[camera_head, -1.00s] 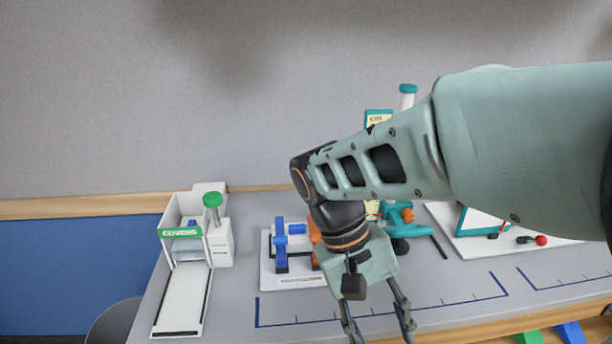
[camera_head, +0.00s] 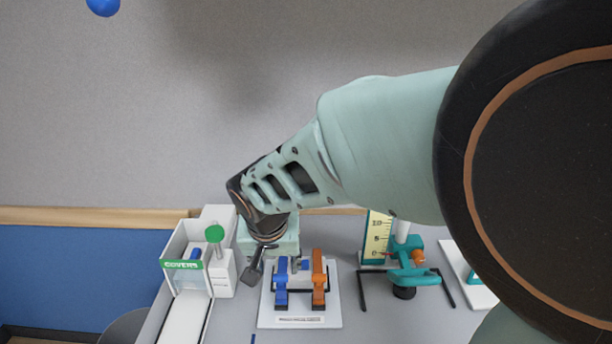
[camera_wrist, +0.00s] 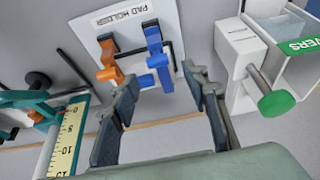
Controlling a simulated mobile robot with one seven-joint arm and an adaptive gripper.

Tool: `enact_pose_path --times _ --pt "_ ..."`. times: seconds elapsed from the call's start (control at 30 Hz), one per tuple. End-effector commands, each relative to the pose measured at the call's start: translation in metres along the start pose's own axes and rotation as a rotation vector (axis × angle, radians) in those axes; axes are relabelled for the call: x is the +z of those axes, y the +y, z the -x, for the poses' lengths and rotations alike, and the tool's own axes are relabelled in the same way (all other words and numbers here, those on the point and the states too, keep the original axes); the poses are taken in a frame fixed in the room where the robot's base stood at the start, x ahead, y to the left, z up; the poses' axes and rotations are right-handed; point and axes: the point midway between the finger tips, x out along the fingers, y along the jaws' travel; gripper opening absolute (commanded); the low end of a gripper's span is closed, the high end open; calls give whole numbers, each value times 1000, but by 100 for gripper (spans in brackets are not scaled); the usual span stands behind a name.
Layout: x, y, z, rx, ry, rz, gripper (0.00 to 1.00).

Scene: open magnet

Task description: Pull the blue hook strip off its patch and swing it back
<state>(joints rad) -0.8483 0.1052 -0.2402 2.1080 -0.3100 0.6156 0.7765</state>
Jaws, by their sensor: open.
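The blue hook strip (camera_head: 281,284) stands at the left of a white board labelled PAD HOLDER, beside an orange strip (camera_head: 319,281). In the wrist view the blue strip (camera_wrist: 155,50) runs from a dark clip toward my gripper. The orange strip (camera_wrist: 108,62) is to its left. My gripper (camera_wrist: 163,82) is open, its fingers spread wide, and the blue strip's near end shows between the fingertips. No contact is visible. In the head view the fingers are mostly hidden. I cannot make out the patch.
The white COVERS dispenser (camera_head: 186,262) with a green knob (camera_head: 214,233) stands left of the board (camera_head: 298,322); in the wrist view it is close to my right finger. A teal stand (camera_head: 408,272) with a yellow scale (camera_head: 377,235) stands to the right.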

Motion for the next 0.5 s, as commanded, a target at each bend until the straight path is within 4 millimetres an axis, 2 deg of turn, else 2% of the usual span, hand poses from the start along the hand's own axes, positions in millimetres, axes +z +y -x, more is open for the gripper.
enact_pose_path --times 0.03,0.2,0.33,0.5 --pt "3 1 -16 3 -2 -2 42" --pt "2 2 -43 3 -2 -3 42" --pt "0 2 -54 2 0 -5 42" --pt "0 2 -59 2 0 -5 42"
